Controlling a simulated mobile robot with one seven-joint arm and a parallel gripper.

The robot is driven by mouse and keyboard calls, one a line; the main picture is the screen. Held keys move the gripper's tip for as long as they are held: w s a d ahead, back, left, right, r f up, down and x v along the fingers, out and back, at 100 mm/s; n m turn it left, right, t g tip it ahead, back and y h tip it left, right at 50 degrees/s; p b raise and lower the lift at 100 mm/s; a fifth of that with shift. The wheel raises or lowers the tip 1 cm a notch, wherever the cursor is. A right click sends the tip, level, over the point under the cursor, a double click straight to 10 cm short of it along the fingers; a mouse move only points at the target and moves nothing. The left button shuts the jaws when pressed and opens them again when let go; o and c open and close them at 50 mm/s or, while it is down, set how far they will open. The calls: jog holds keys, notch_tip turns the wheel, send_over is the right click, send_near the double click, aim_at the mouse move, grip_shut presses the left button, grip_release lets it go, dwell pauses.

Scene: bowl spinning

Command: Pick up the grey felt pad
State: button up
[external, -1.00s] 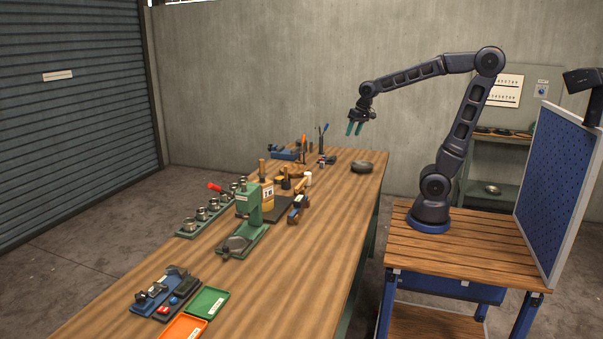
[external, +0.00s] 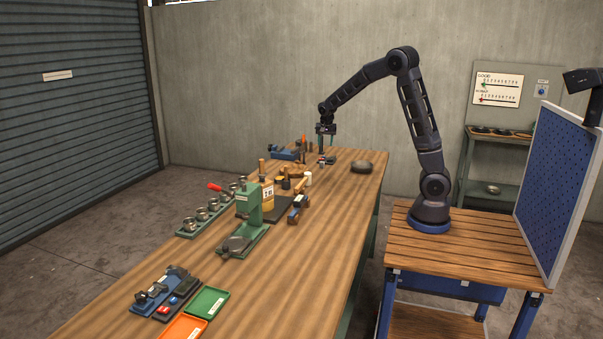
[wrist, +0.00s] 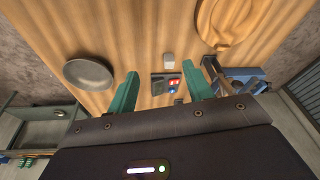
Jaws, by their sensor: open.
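My gripper (external: 326,150) is above the far part of the bench, pointing down. In the wrist view, its green fingers (wrist: 160,86) are spread apart with nothing between them. The tray shows between the fingertips, and the block sits a little past them.
A dark round bowl (external: 362,166) stands on the bench right of my gripper. A round wooden piece (wrist: 228,22) and a blue tool (external: 284,153) are nearby. A green press (external: 252,208) stands nearer the camera. Bare wood lies between the bowl and the grey block.

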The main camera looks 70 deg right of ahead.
aim_at(322, 162)
jog(key=w+d+f+m, duration=0.1)
jog(key=d+f, duration=0.2)
jog(key=f, duration=0.1)
jog(key=w+d+f+m+h, duration=0.1)
jog(key=w+d+f, duration=0.1)
jog(key=d+f, duration=0.2)
jog(key=w+d+f+m+g, duration=0.1)
jog(key=d+f, duration=0.3)
jog(key=shift+w+d+f+h, duration=0.1)
jog(key=shift+w+f+h, duration=0.15)
jog(key=shift+f+h, duration=0.1)
jog(key=shift+w+a+x, duration=0.1)
jog(key=shift+x, duration=1.25)
jog(key=shift+w+a+x, duration=0.1)
jog(key=shift+x, duration=1.2)
jog(key=shift+f, duration=0.1)
jog(key=c, duration=1.1)
jog(key=shift+o, duration=0.2)
